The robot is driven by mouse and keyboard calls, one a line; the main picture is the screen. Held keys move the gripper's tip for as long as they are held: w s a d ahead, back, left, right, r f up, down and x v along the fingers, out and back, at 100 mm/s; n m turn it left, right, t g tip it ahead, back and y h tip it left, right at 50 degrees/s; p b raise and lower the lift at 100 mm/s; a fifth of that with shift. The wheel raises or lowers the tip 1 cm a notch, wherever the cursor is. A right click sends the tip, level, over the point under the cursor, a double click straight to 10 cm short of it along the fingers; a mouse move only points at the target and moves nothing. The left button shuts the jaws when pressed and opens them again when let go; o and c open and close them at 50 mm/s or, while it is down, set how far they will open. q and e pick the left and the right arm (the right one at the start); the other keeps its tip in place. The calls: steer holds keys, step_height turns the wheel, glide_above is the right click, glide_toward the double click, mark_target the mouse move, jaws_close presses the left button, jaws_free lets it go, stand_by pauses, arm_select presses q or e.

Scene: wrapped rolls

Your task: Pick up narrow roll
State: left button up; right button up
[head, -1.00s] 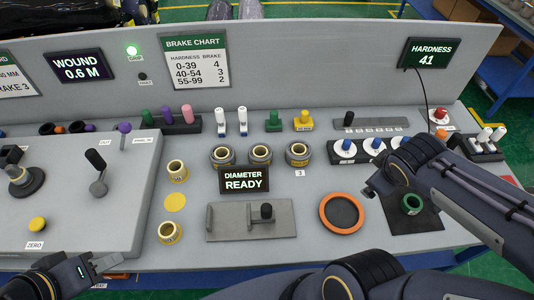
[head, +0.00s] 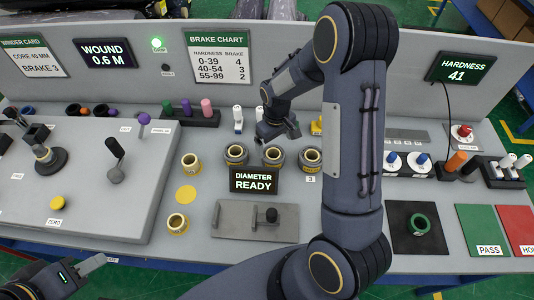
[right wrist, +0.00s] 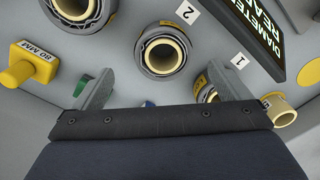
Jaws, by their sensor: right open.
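Three cream-cored rolls in dark grey wraps stand in a row behind the DIAMETER READY sign: the left one (head: 236,155), the middle one (head: 274,157) and the right one (head: 311,159). The right wrist view shows the roll by label 2 (right wrist: 162,48) and, partly behind a finger, the roll by label 1 (right wrist: 203,90). Two smaller yellow rolls stand further left, one at the back (head: 191,163) and one in front (head: 177,224). I cannot tell which is narrow. My right gripper (head: 279,133) is open and empty, just behind the row. My left gripper (head: 93,264) is at lower left, its jaws unclear.
A green ring (head: 419,224) lies on a black mat. Coloured pegs (head: 206,108) stand behind the rolls, with a yellow peg (right wrist: 28,65) near my right gripper. A grey plate with a black knob (head: 228,222) lies in front. The upright panel (head: 310,80) bounds the back.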

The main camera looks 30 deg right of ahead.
mark_target(273, 155)
step_height(273, 155, down, 3)
steer(key=shift+a+b, duration=0.1)
steer(key=shift+b, duration=0.4)
step_height(273, 155, down, 5)
steer(key=b, duration=0.2)
steer(key=shift+a+r+b, duration=0.15)
steer(key=shift+r+b, duration=0.05)
steer(key=shift+b, duration=0.15)
steer(key=shift+r, duration=0.1)
steer(key=c, duration=1.2)
